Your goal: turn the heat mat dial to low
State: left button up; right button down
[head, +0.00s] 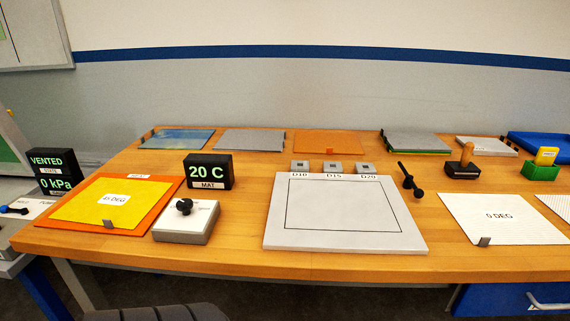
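The heat mat control is a light grey box (183,236) on the front left of the wooden table in the head view. On its top is a black dial knob (184,206); the markings around it are too small to read. The orange heat mat (165,195) lies left of the box, under a yellow sheet (85,207) with a label that seems to read 45 DEG. A black display (208,184) behind the box shows 20 C above the word MAT. Neither of my grippers is in view.
A white board (345,243) with a drawn rectangle lies right of the box. Left of the table, a second display (53,161) reads VENTED and 0 kPa. A black-handled roller (410,180), white sheet (500,205) and green holder (544,172) stand right.

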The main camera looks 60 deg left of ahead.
aim_at(184, 205)
jog(key=u, duration=2.7)
